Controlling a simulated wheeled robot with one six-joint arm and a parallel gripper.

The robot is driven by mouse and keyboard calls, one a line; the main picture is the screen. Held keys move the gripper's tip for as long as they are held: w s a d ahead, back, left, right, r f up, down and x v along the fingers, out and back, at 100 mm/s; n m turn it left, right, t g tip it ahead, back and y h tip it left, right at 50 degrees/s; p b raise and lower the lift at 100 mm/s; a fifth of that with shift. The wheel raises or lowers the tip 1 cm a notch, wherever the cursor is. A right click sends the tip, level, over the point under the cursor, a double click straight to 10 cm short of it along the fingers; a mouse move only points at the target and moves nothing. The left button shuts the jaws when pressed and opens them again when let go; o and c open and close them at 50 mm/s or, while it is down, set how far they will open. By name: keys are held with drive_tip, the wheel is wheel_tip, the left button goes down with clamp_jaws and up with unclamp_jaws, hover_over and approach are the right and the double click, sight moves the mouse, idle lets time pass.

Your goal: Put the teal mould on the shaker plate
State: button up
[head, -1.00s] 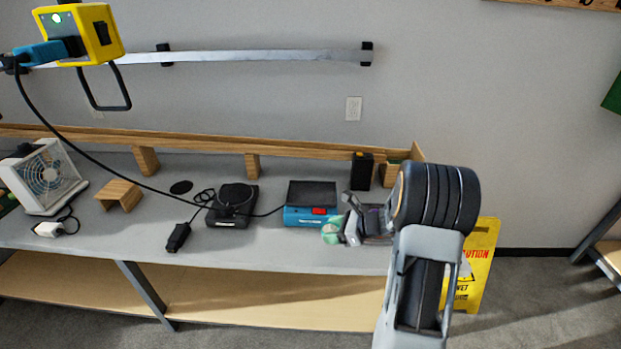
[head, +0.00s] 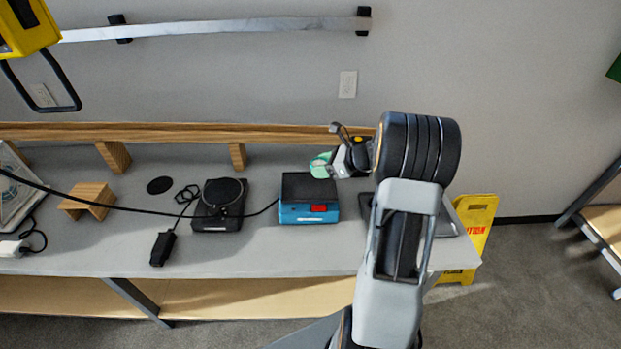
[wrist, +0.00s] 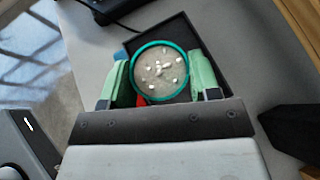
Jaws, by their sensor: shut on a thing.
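The teal mould (wrist: 161,72) is round, with a teal rim, and holds a grey mix with white bits on top. My gripper (wrist: 161,84) is shut on it, a pale green finger on each side. In the head view my gripper (head: 322,165) and the mould are small, at the back right corner of the blue machine. This machine has a flat black top, which I take as the shaker plate (head: 308,187), and a red switch. In the wrist view the black plate (wrist: 188,35) shows behind and beneath the mould. The gap between them is hard to judge.
A black device with a round top (head: 222,192) stands left of the blue machine, with a cable and a black plug (head: 163,248). A wooden block (head: 88,200) is farther left. A wooden ledge (head: 200,132) runs along the bench's back. A yellow caution sign (head: 478,225) stands right.

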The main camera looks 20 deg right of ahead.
hover_over(311, 187)
wheel_tip(311, 187, down, 5)
drive_tip(key=shift+s+d+r, duration=0.1)
wheel_tip(311, 187, down, 3)
drive_tip(key=shift+r+p, duration=0.1)
drive_tip(key=shift+p, duration=0.3)
drive_tip(key=shift+f, duration=0.3)
drive_tip(key=shift+f, duration=0.2)
drive_tip(key=o, duration=0.9)
drive_tip(key=shift+o, duration=0.2)
drive_tip(key=shift+r, duration=0.1)
